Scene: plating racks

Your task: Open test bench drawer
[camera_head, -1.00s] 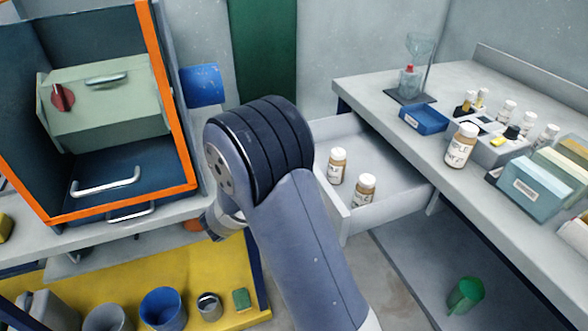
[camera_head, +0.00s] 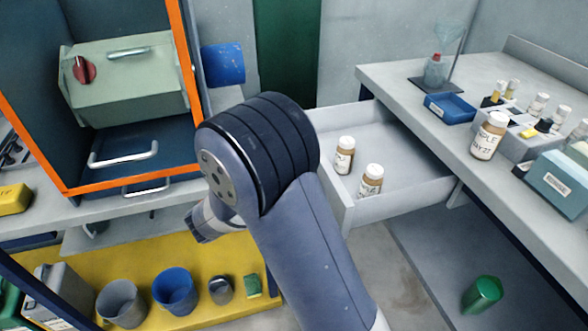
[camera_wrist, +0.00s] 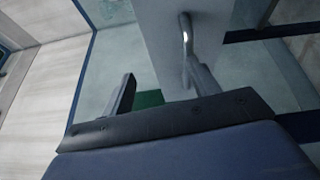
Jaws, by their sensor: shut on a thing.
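The test bench drawer (camera_head: 402,199) is a light grey tray pulled out from under the bench top at the right. Two brown bottles with white caps, one nearer (camera_head: 371,182) and one farther (camera_head: 344,157), stand upright in it. In the wrist view, a metal bar handle (camera_wrist: 185,35) is on a grey panel (camera_wrist: 155,25). My gripper (camera_wrist: 160,88) is shut on this handle, which is by the right finger; the exact contact is hard to see. In the head view my arm hides the fingers and the drawer's front.
The bench top (camera_head: 395,75) holds a blue tray (camera_head: 450,108), bottles and boxes. At the left are an orange-framed cabinet (camera_head: 187,90) and a yellow shelf (camera_head: 85,258) with cups. A green can (camera_head: 483,294) is on the floor below the bench.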

